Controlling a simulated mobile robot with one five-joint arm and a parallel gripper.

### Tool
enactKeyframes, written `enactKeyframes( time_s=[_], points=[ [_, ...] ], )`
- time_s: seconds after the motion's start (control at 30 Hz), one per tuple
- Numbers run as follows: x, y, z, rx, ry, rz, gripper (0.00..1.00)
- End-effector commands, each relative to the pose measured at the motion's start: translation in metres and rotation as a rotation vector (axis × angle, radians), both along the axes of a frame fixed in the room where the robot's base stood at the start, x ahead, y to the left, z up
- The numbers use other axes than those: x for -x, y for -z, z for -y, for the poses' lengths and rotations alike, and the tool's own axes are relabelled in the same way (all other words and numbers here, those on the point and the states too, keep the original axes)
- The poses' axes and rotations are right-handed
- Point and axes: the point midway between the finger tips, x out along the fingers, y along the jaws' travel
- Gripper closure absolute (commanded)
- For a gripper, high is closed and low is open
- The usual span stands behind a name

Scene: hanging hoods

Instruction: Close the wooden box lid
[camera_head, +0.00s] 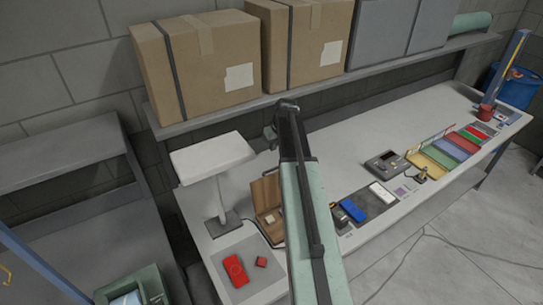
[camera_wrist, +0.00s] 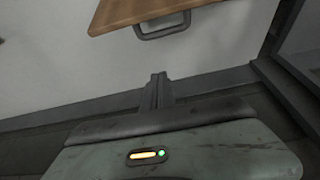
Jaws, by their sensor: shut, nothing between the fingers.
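The wooden box (camera_head: 268,227) stands on the workbench near its left end, partly hidden behind my arm in the head view. Its lid (camera_head: 265,193) is open and raised, leaning back. In the wrist view a wooden panel (camera_wrist: 135,11) with a dark grey handle (camera_wrist: 166,33) shows at the top; it appears to be part of the box. My gripper (camera_wrist: 158,77) is shut and empty, with a gap of pale bench surface between its tips and the handle. In the head view my arm hides the gripper's fingers.
A white lamp (camera_head: 212,157) stands left of the box. A grey mat (camera_head: 222,262) with red items lies in front. Right of my arm are a blue item (camera_head: 353,210), a grey device (camera_head: 388,163) and coloured trays (camera_head: 452,149).

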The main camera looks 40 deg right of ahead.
Motion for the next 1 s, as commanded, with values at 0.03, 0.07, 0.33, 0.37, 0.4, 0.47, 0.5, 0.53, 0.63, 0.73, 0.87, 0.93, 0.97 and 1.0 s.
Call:
enactKeyframes(
  time_s=[0.03, 0.07, 0.33, 0.37, 0.4, 0.47, 0.5, 0.53, 0.63, 0.73, 0.87, 0.93, 0.97, 1.0],
  points=[
    [-0.002, 0.007, 0.000, 0.000, 0.000, 0.000, 1.00],
    [-0.003, 0.011, 0.000, 0.000, 0.000, 0.000, 1.00],
    [-0.020, 0.061, 0.002, 0.000, -0.001, 0.000, 1.00],
    [-0.023, 0.068, 0.002, 0.001, -0.002, 0.000, 1.00],
    [-0.026, 0.076, 0.002, 0.001, -0.002, 0.000, 1.00],
    [-0.031, 0.088, 0.002, 0.001, -0.002, 0.000, 1.00],
    [-0.034, 0.096, 0.002, 0.001, -0.003, 0.000, 1.00],
    [-0.036, 0.103, 0.002, 0.001, -0.003, 0.000, 1.00],
    [-0.012, 0.092, -0.002, 0.000, 0.000, 0.000, 1.00],
    [0.001, 0.091, -0.003, -0.001, -0.001, 0.000, 1.00],
    [0.006, 0.091, -0.003, 0.000, -0.002, 0.000, 1.00],
    [0.005, 0.091, -0.003, 0.000, -0.003, 0.000, 1.00],
    [0.005, 0.091, -0.003, 0.000, -0.003, 0.000, 1.00],
    [0.005, 0.091, -0.003, 0.000, -0.003, 0.000, 1.00]
  ],
)
